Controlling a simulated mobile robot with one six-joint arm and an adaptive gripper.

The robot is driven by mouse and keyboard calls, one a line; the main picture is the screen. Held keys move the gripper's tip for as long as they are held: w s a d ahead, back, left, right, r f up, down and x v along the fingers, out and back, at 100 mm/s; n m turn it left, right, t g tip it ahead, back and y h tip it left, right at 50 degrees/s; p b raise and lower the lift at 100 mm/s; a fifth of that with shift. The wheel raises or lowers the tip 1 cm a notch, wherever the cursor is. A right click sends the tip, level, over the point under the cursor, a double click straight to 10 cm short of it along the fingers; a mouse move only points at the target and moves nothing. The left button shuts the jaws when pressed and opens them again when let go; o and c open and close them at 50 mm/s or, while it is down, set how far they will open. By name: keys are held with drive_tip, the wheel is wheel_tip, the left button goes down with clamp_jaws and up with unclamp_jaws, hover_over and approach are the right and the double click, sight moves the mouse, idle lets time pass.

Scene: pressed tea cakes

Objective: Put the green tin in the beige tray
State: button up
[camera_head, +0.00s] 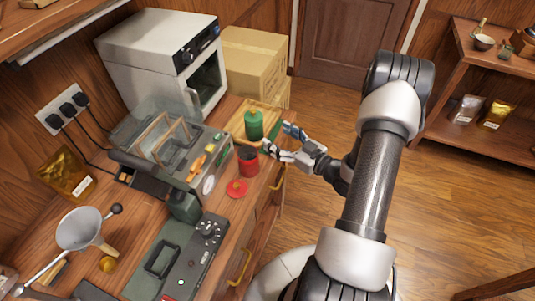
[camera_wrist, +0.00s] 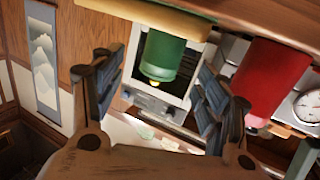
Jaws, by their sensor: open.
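The green tin (camera_head: 254,126) stands upright on the beige tray (camera_head: 237,124) near the back of the counter. In the wrist view, which is turned over, the green tin (camera_wrist: 166,57) shows with the pale tray edge (camera_wrist: 145,14) against its base. My gripper (camera_head: 278,142) is beside the tin, on its right in the head view. In the wrist view my gripper's fingers (camera_wrist: 158,88) are spread wide and empty, with the tin beyond and between them. I see no contact between fingers and tin.
A red tin (camera_head: 248,161) stands close in front of the tray; it also shows in the wrist view (camera_wrist: 272,78). A red lid (camera_head: 237,188) lies nearer. A grey machine (camera_head: 172,153) is left, a white oven (camera_head: 160,62) and cardboard box (camera_head: 253,62) behind. Floor is clear right of the counter.

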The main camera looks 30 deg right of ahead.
drive_tip(key=w+r+g+h, duration=0.5)
drive_tip(key=w+r, duration=0.1)
drive_tip(key=r, duration=0.3)
drive_tip(key=s+a+r+m+g+h, duration=0.1)
drive_tip(key=s+a+r+g+h, duration=0.15)
drive_tip(key=s+r, duration=0.45)
drive_tip(key=s+a+r+m+g+y, duration=0.1)
drive_tip(key=s+a+r+g, duration=0.1)
drive_tip(key=s+a, duration=0.7)
drive_tip(key=s+a+r+m+g+y, duration=0.1)
drive_tip(key=s+a+r, duration=0.3)
drive_tip(key=s+a, duration=0.5)
drive_tip(key=s+g, duration=0.1)
drive_tip(key=s, duration=0.3)
drive_tip(key=shift+s+m+y, duration=0.35)
drive_tip(key=shift+s+m, duration=0.05)
drive_tip(key=shift+d+r+g, duration=0.1)
drive_tip(key=shift+d+g, duration=0.1)
drive_tip(key=shift+g, duration=0.05)
